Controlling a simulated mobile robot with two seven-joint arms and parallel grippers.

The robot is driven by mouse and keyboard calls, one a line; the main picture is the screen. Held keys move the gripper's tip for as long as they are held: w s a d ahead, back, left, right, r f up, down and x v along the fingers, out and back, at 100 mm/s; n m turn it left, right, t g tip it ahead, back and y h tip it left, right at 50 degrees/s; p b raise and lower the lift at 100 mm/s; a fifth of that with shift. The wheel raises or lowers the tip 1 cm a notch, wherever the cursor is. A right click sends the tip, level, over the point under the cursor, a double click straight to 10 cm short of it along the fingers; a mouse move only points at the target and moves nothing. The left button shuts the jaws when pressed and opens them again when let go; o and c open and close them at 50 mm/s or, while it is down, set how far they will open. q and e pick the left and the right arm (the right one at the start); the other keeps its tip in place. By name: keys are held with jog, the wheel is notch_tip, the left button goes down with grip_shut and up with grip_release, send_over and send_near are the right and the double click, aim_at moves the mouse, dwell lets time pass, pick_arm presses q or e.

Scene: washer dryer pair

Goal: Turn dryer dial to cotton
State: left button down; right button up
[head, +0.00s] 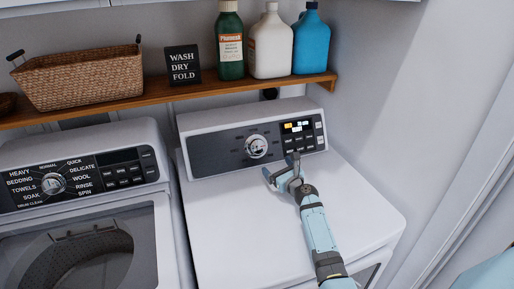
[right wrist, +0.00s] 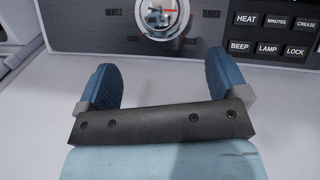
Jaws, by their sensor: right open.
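The dryer (head: 290,215) is the white machine on the right, with a dark control panel at its back. My left gripper is not in view.
The washer (head: 160,230) with its own dial (head: 53,184) stands to the left. Panel buttons (right wrist: 264,34) lie right of the dryer dial. A wooden shelf (head: 180,91) above holds a basket (head: 80,78), a sign (head: 183,65) and several bottles. A wall bounds the right side.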

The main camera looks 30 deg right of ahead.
aim_at(259, 149)
jog(key=w, duration=0.4)
jog(key=w+b, duration=0.1)
jog(key=w, duration=0.3)
jog(key=w+d+b, duration=0.1)
jog(key=w, duration=0.3)
jog(key=shift+w, duration=0.25)
jog(key=c, duration=0.9)
